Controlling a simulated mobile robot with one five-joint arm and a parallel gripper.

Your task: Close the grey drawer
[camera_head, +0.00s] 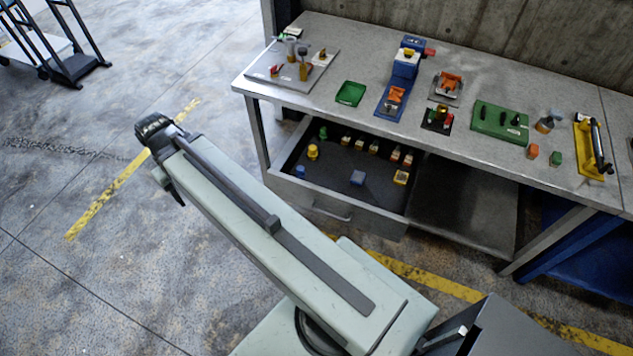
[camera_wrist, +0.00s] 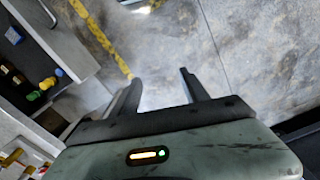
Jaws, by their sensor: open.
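The grey drawer (camera_head: 322,203) is pulled out from under the workbench in the head view, with a handle (camera_head: 328,209) on its front. Inside it are several small coloured items, among them a yellow piece (camera_head: 312,151) and a blue-grey block (camera_head: 357,178). My gripper (camera_head: 172,183) is to the left of the drawer, apart from it, over open floor. In the wrist view my gripper (camera_wrist: 163,83) shows two separated fingers with nothing between them. Part of the drawer and its contents show at the left of the wrist view (camera_wrist: 80,62).
The workbench top (camera_head: 325,90) holds several tools and blocks, including a green tray (camera_head: 350,93) and a green board (camera_head: 499,122). A bench leg (camera_head: 257,133) stands beside the drawer's left side.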

